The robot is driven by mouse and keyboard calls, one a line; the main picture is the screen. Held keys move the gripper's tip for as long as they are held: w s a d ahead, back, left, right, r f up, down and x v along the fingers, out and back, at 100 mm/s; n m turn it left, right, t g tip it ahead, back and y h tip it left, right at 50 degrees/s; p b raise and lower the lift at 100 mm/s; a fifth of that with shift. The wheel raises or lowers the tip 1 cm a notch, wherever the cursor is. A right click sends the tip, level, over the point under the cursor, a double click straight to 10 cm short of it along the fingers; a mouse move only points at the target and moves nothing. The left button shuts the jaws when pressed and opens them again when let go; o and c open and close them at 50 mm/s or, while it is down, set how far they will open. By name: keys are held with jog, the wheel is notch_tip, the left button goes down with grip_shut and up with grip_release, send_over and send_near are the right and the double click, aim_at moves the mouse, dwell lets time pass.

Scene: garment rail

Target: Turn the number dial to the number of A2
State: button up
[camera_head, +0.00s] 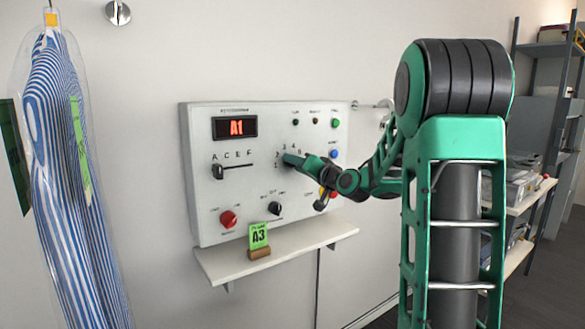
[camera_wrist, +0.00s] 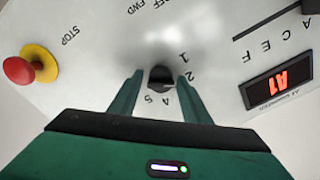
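The number dial (camera_wrist: 161,78) is a small dark knob on the white control panel (camera_head: 205,185). In the wrist view, which is upside down, the figures 1 and 2 show beside it. Other marks are partly covered by my fingers, and I cannot tell the pointer's direction. My gripper (camera_wrist: 158,92) is open, one finger on each side of the dial; contact is not clear. In the head view my gripper (camera_head: 292,160) hides the dial. The red display (camera_head: 236,127) reads A1, also in the wrist view (camera_wrist: 280,82). A green card (camera_head: 258,236) reads A3.
The letter slider (camera_head: 218,171) stands at A. Below are a red knob (camera_head: 228,219) and a black knob (camera_head: 275,208). A red stop button (camera_wrist: 20,70) on yellow is near my gripper. A small shelf (camera_head: 285,251) juts out below. A striped garment (camera_head: 65,180) hangs left.

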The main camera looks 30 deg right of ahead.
dwell(0.3)
jog(key=s, duration=1)
jog(key=shift+s+d, duration=0.15)
jog(key=shift+s, duration=0.15)
jog(key=s+a+f+n+g, duration=0.2)
jog(key=s+a+f+g, duration=0.15)
jog(key=f, duration=0.35)
jog(key=s+a+f+n+g, duration=0.1)
jog(key=s+a+f+g, duration=0.25)
jog(key=s+f, duration=0.2)
jog(key=s+f+g, duration=0.3)
jog(key=s, duration=0.6)
jog(key=s+a+f+m+g, duration=0.1)
jog(key=s+f+g, duration=0.2)
jog(key=s, duration=0.5)
jog(key=s+f+g, duration=0.2)
jog(key=s+g, duration=0.3)
jog(key=s, duration=0.4)
jog(key=shift+s+a+f+m, duration=0.35)
jog(key=shift+f+m, duration=0.05)
